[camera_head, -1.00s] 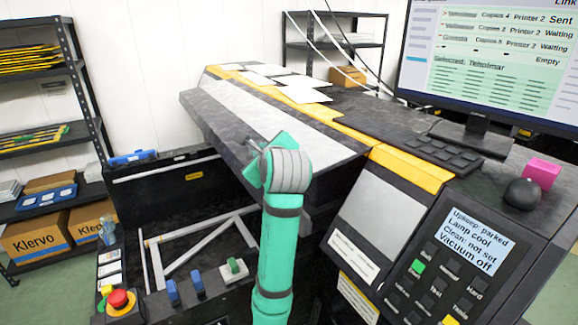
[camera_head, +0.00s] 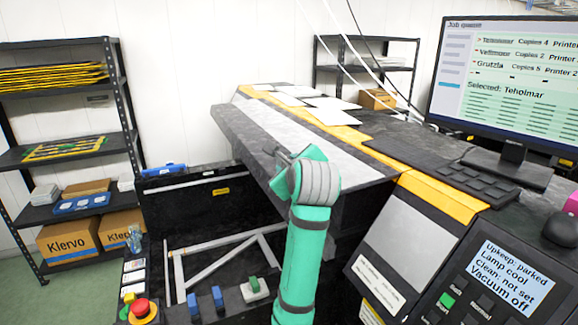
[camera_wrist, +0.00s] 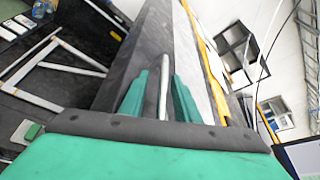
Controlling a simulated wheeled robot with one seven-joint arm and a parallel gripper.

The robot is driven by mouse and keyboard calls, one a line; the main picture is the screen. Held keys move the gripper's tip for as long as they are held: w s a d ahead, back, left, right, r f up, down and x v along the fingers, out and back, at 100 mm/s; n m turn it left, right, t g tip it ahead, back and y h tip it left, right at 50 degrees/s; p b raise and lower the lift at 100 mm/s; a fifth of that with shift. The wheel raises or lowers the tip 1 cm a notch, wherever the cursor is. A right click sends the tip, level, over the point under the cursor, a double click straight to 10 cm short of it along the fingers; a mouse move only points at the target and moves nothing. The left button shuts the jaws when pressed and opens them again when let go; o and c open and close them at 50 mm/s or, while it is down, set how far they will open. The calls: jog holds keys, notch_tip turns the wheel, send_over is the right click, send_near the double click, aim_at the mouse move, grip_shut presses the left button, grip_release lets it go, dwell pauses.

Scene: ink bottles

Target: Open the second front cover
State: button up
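The long front cover (camera_head: 290,137) of the printer is a dark panel with a pale grey band, sloping along the machine's front edge. My gripper (camera_head: 277,160) is at the near side of this cover, and my own wrist hides part of the panel. In the wrist view, the two green fingers of my gripper (camera_wrist: 162,92) stand apart on either side of a thin grey handle bar (camera_wrist: 164,85). Gaps show between the bar and both fingers. I cannot tell whether the cover is lifted at all.
A dark bay with a pale metal frame (camera_head: 215,262) lies open left of my arm. A red stop button (camera_head: 142,309) and blue and green latches stand at its front. The control panel (camera_head: 500,285) and monitor (camera_head: 510,85) are on the right. Shelves (camera_head: 65,150) stand at the left.

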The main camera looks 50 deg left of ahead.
jog(key=shift+d, duration=0.1)
jog(key=v, duration=1)
jog(key=shift+s, duration=0.1)
jog(key=shift+d, duration=0.3)
jog(key=shift+s, duration=0.1)
jog(key=shift+s+a, duration=0.15)
jog(key=shift+a, duration=0.05)
